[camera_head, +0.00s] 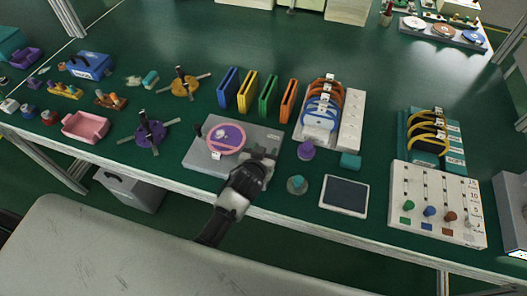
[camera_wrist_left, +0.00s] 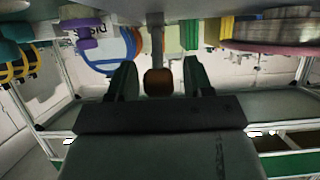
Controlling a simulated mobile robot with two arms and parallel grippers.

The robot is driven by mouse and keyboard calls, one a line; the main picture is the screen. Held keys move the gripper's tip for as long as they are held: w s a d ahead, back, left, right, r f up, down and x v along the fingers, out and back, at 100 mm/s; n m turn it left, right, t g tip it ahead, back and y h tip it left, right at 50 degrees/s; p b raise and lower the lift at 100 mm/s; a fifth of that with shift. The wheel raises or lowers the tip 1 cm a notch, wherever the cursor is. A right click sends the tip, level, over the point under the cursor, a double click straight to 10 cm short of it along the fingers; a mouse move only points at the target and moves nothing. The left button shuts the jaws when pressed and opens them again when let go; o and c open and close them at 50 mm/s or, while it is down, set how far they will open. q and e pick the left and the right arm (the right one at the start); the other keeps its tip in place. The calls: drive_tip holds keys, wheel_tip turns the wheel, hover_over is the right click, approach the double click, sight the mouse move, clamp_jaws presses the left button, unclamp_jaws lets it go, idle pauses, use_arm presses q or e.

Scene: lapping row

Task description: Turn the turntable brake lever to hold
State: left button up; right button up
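The turntable (camera_head: 226,139) has a round purple and pink disc and sits on a grey base plate (camera_head: 205,162) near the table's front edge. My left gripper (camera_head: 265,158) is over the right front part of that base. In the left wrist view the fingers (camera_wrist_left: 162,80) are spread apart. A reddish-brown knob (camera_wrist_left: 158,82) on a grey stem (camera_wrist_left: 155,40) stands between them, with a gap visible on each side. This looks like the brake lever. In the head view my gripper hides it, so its setting cannot be read. My right gripper is not in view.
Upright coloured plates (camera_head: 248,91) stand behind the turntable. A purple cylinder (camera_head: 306,150), a teal-topped knob (camera_head: 297,184) and a dark-screened tablet (camera_head: 345,195) lie to the right. A purple spoked wheel (camera_head: 151,132) and a pink tray (camera_head: 86,126) are to the left.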

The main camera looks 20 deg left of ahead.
use_arm(q)
drive_tip(key=shift+s, duration=0.1)
drive_tip(key=v, duration=1)
drive_tip(key=shift+s+r, duration=0.15)
drive_tip(key=shift+s, duration=0.15)
